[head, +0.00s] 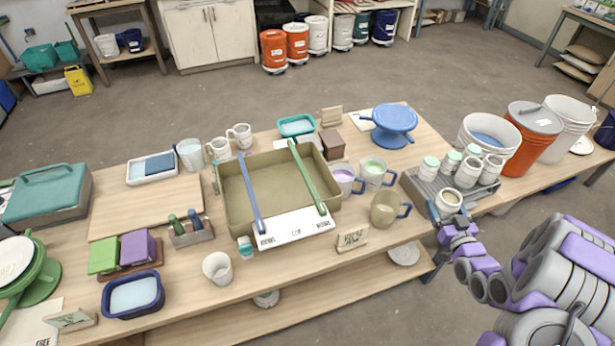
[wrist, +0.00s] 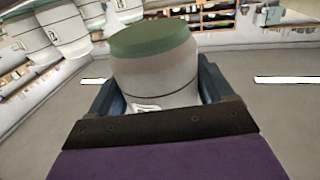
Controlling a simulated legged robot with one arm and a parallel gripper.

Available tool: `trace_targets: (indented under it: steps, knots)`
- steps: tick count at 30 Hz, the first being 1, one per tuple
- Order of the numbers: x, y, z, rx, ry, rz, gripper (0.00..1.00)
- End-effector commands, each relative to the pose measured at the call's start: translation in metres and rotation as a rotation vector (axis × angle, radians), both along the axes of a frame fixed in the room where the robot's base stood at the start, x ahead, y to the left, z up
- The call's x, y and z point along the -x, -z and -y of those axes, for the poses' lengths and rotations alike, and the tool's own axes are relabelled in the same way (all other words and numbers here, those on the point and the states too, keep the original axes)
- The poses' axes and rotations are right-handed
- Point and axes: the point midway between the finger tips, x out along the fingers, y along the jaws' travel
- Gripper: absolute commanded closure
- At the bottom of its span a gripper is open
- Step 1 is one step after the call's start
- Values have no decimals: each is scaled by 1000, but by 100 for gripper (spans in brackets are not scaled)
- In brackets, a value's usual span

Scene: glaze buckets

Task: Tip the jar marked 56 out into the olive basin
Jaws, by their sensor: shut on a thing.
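The olive basin (head: 228,205) stands on the middle of the table, with a blue bar and a green bar lying across it. My gripper (head: 447,212) is at the table's right front edge, shut on a pale jar (head: 448,199). The basin is well to its left. In the wrist view the jar (wrist: 155,75) has a green top band and sits between the dark blue fingers (wrist: 160,100). A mark low on its front is mostly hidden by the gripper, so I cannot read the number.
A grey tray (head: 424,196) with several similar jars is just behind my gripper. Mugs and a clear olive-tinted jug (head: 384,209) stand between it and the basin. A small sign (head: 352,239) stands at the front edge. Large buckets (head: 532,135) fill the right end.

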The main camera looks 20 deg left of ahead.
Motion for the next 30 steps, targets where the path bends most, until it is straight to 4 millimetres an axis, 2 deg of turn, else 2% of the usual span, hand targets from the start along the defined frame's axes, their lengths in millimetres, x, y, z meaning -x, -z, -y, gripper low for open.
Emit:
trace_targets:
  steps: [5, 8, 18, 24, 30]
  knots:
    - [-12, -13, -2, 0, 18, 5, 80]
    - [-26, -27, -4, 2, 43, 6, 80]
    - [-71, -105, -20, -1, 169, 11, 80]
    - [-85, -154, -33, -2, 242, 10, 80]
    - [-89, -203, -51, -1, 307, 10, 80]
